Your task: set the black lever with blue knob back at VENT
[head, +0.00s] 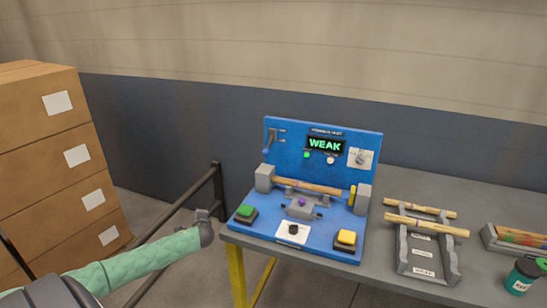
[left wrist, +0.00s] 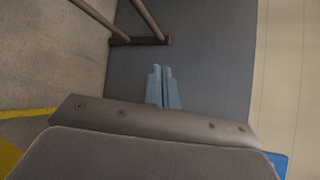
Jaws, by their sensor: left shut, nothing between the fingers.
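The dark lever (head: 269,141) is at the upper left of the blue upright panel (head: 313,175) in the head view. Its knob (head: 266,152) hangs at the lower end, pointing down. Small labels beside it are too small to read, so I cannot tell which position it marks. My left gripper (head: 202,214) is to the left of and lower than the panel, apart from the lever, near the table's left corner. In the left wrist view its fingers (left wrist: 163,88) are together and empty. My right gripper is not in view.
The panel's screen (head: 325,145) reads WEAK. A wooden piece (head: 308,186) lies across the fixture, near green (head: 245,211) and yellow (head: 347,237) buttons. A grey rack (head: 428,258) holds turned pieces at right. A dark railing (head: 180,229) stands behind my left arm, boxes (head: 50,150) farther left.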

